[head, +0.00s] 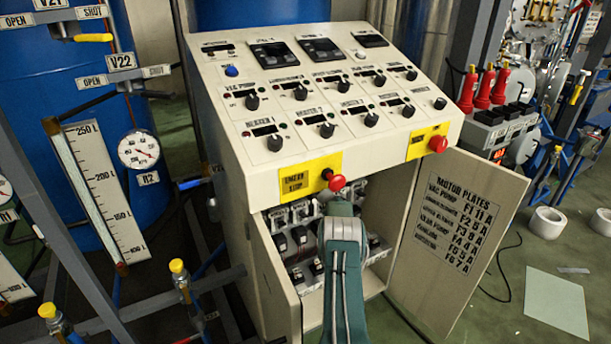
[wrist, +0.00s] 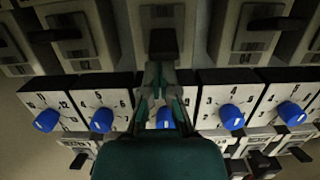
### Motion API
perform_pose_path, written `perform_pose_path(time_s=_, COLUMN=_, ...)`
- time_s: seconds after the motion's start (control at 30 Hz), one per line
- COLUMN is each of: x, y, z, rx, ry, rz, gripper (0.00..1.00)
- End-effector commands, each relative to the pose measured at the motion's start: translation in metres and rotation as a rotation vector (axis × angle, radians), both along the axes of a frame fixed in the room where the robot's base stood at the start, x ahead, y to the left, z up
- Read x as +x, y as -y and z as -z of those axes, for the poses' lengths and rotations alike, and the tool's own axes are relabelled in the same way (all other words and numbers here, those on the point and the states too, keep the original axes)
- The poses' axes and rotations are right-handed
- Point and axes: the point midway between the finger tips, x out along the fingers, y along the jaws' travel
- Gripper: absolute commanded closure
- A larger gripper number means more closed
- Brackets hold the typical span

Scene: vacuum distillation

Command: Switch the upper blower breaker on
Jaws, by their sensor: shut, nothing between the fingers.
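The open cabinet shows rows of breakers (head: 299,236) with dark levers, partly hidden by my green arm. In the wrist view my gripper (wrist: 163,72) is shut and empty. Its fingertips are just below the dark lever (wrist: 163,42) of the middle breaker in the upper row. I cannot tell whether they touch it. The labels are too small to read, so I cannot tell which breaker is the upper blower one. In the head view my gripper is hidden behind the arm.
Blue dial knobs (wrist: 233,117) line up below the upper breakers, with smaller breakers (wrist: 262,163) under them. The cabinet door (head: 463,235) stands open on the right. A red emergency button (head: 337,183) juts out just above my arm.

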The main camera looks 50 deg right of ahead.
Motion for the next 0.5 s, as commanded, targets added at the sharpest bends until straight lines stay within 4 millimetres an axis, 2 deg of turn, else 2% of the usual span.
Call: perform_pose_path(time_s=0.5, x=0.0004, y=0.0066, z=-0.0056, rx=-0.001, ry=0.001, rz=0.0, gripper=1.0)
